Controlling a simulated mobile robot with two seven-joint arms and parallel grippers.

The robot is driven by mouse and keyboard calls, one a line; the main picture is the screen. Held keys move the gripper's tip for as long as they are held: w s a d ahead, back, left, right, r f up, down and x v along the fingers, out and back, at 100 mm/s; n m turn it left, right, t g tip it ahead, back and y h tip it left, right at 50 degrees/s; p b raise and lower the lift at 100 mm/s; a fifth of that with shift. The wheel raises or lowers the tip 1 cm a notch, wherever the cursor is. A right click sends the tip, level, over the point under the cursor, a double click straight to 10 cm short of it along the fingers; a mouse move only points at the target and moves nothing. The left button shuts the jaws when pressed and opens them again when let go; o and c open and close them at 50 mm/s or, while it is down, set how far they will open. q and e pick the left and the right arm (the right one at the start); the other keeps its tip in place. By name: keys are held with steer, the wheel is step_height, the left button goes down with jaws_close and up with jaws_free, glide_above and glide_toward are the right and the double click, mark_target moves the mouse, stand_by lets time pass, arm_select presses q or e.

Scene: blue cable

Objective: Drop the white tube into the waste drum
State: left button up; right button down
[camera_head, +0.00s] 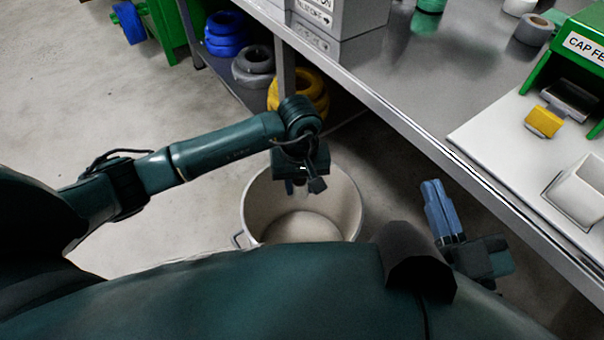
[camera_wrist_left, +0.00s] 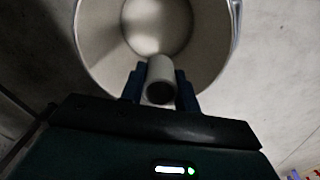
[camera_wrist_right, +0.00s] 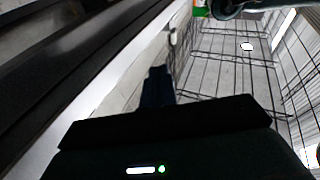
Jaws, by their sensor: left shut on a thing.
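The white tube (camera_wrist_left: 160,80) is held between the fingers of my left gripper (camera_head: 300,188), as the left wrist view shows. In the head view the tube is hidden by the gripper. The waste drum (camera_head: 352,205) is a round pale bin standing on the floor, open at the top. My left gripper points down over the drum's opening, and in the left wrist view the drum's inside (camera_wrist_left: 97,45) lies behind the tube. My right gripper (camera_head: 437,208) is shut and empty, beside the bench edge, to the right of the drum.
A metal bench (camera_head: 400,92) runs along the right with a white board (camera_head: 500,130), a green stand (camera_head: 578,50) and a grey box (camera_head: 340,18). Yellow (camera_head: 310,90), grey (camera_head: 252,68) and blue (camera_head: 228,35) cable coils lie under and beside it. Floor left of the drum is clear.

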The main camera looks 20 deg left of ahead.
mark_target(300, 193)
arm_select(q)
step_height(300, 193, down, 4)
steer(key=shift+r+b, duration=0.2)
steer(key=shift+b, duration=0.75)
steer(key=shift+f, duration=0.35)
steer(key=o, duration=1)
steer(key=shift+o, duration=0.2)
arm_select(e)
steer(key=shift+w+r+n+t+y, duration=0.2)
steer(key=shift+r+y, duration=0.25)
steer(key=shift+w+r+n+t+y, duration=0.15)
steer(key=shift+r+n+t+y, duration=0.05)
steer(key=shift+r+y, duration=0.25)
